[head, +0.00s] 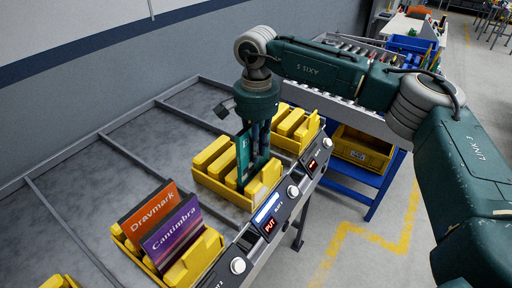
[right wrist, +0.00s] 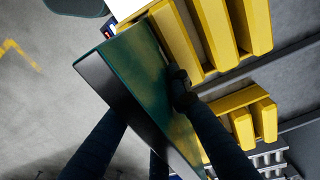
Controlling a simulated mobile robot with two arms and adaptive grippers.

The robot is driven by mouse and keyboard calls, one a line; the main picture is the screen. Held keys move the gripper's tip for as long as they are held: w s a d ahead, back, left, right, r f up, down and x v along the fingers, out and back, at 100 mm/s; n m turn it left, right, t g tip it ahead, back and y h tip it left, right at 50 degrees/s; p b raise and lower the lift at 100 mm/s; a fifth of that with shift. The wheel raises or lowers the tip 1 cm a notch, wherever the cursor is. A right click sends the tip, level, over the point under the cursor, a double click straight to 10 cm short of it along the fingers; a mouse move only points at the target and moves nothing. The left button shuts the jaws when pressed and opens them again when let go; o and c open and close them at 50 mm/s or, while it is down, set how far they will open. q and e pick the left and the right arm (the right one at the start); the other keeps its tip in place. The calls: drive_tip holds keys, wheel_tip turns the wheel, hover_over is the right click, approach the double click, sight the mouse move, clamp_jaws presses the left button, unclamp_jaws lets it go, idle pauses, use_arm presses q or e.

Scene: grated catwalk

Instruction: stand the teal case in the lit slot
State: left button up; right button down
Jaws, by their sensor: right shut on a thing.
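The teal case (head: 243,158) is held upright in my right gripper (head: 256,150), over the middle yellow rack (head: 213,178). Its lower end is down among that rack's yellow dividers; I cannot tell whether it touches the bottom. In the right wrist view the case (right wrist: 150,75) lies between my right gripper's dark fingers (right wrist: 150,120), beside the yellow dividers (right wrist: 205,35). A lit display (head: 266,207) with a red PUT sign (head: 270,226) is on the rail by this rack. My left gripper is not in view.
A farther yellow rack (head: 297,124) stands behind my gripper. A yellow bin (head: 362,150) sits on a blue stand. The grey tabletop at left is bare.

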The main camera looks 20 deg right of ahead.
drive_tip(key=shift+f+b, duration=1.45)
drive_tip(key=shift+f, duration=0.8)
drive_tip(key=c, duration=1.2)
unclamp_jaws()
drive_tip(key=shift+o, duration=0.2)
wheel_tip(320, 180, up, 8)
drive_tip(key=p, duration=0.4)
drive_tip(key=shift+p, duration=0.35)
